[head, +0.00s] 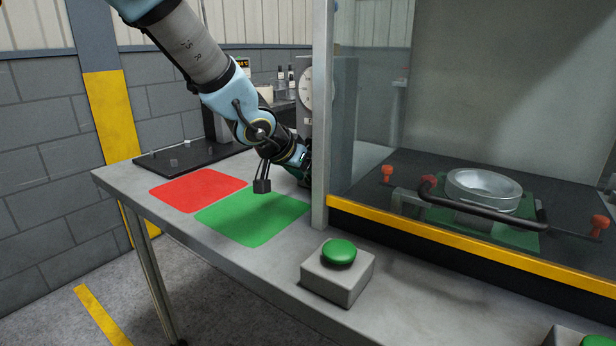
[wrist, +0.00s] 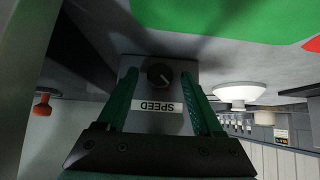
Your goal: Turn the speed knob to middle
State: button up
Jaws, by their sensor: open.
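The speed knob (wrist: 160,75) shows in the wrist view as a small dark round knob on a grey box face. A white SPEED label (wrist: 156,106) beside it appears upside down. A pale mark shows on the knob, but its exact setting is too small to tell. My gripper (wrist: 159,72) is open, with its green fingers on either side of the knob in the picture. Whether the fingers touch it I cannot tell. In the head view my gripper (head: 304,165) is largely hidden behind the enclosure's front post, and the knob is not visible.
The glass-fronted enclosure (head: 430,228) with its grey post (head: 321,120) stands right of my arm. A green button box (head: 338,275) sits at the table's front. Red (head: 198,188) and green (head: 250,217) flat pads lie on the table. A dial gauge (head: 306,88) stands behind.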

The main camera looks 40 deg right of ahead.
jog(key=p+v, duration=0.6)
jog(key=v, duration=0.5)
jog(key=shift+p, duration=0.3)
jog(key=shift+w, duration=0.1)
